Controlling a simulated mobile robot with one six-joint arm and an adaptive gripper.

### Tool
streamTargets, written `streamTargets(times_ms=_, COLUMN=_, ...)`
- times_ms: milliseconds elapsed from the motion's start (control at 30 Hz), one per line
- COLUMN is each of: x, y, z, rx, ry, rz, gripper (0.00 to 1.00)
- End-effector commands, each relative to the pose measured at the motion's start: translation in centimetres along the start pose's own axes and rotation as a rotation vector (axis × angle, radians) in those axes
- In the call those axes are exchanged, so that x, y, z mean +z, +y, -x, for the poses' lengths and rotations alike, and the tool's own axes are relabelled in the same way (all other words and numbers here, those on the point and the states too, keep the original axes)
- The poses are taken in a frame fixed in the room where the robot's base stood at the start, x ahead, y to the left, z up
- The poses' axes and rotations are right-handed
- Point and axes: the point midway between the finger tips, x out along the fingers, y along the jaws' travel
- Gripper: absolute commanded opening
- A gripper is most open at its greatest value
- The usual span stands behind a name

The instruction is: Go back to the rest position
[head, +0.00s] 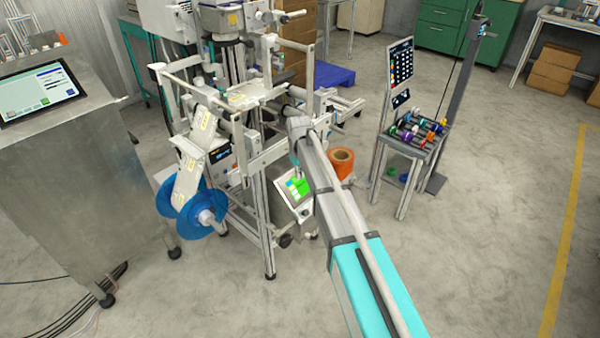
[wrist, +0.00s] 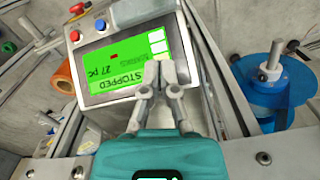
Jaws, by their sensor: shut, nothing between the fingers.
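In the wrist view my gripper (wrist: 160,75) is shut and empty, its two fingertips together. Its tips overlap the lower edge of a green touch screen (wrist: 125,62) that reads "STOPPED" and "27 pc", seen upside down. I cannot tell whether the tips touch the screen. In the head view the screen (head: 298,187) sits low on the machine frame, and my arm stretches from the lower right toward the machine. The gripper itself is hard to make out there, partly hidden by the arm.
A blue reel (head: 195,212) hangs at the machine's left, and an orange roll (head: 341,163) is right of the screen. Metal frame bars (wrist: 215,85) stand close beside the gripper. A small table (head: 412,145) with coloured parts stands right. Open floor (head: 490,230) lies further right.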

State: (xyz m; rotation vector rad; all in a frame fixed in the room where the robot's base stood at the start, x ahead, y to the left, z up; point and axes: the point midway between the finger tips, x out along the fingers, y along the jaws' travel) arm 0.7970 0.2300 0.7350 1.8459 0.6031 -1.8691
Motion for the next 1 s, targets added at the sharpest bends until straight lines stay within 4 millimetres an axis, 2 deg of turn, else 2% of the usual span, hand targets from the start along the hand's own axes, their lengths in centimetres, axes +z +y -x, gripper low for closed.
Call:
streamTargets(times_ms=167, x=1.0, y=0.2, z=0.0, rx=0.0, ry=0.0, rz=-0.014, gripper=0.0)
streamTargets(times_ms=267, x=2.8, y=0.7, z=0.0, rx=0.0, ry=0.001, rz=-0.043, gripper=0.0)
streamTargets(times_ms=367, x=5.6, y=1.4, z=-0.1, rx=-0.001, ry=0.001, rz=-0.087, gripper=0.0)
streamTargets(times_ms=467, x=9.3, y=2.2, z=-0.1, rx=-0.001, ry=0.002, rz=-0.149, gripper=0.0)
streamTargets(times_ms=600, x=15.2, y=3.2, z=-0.2, rx=-0.002, ry=0.004, rz=-0.254, gripper=0.0)
streamTargets(times_ms=800, x=23.5, y=3.8, z=-0.3, rx=-0.003, ry=0.007, rz=-0.405, gripper=0.0)
streamTargets(times_ms=1000, x=29.2, y=3.7, z=-0.4, rx=-0.004, ry=0.01, rz=-0.518, gripper=0.0)
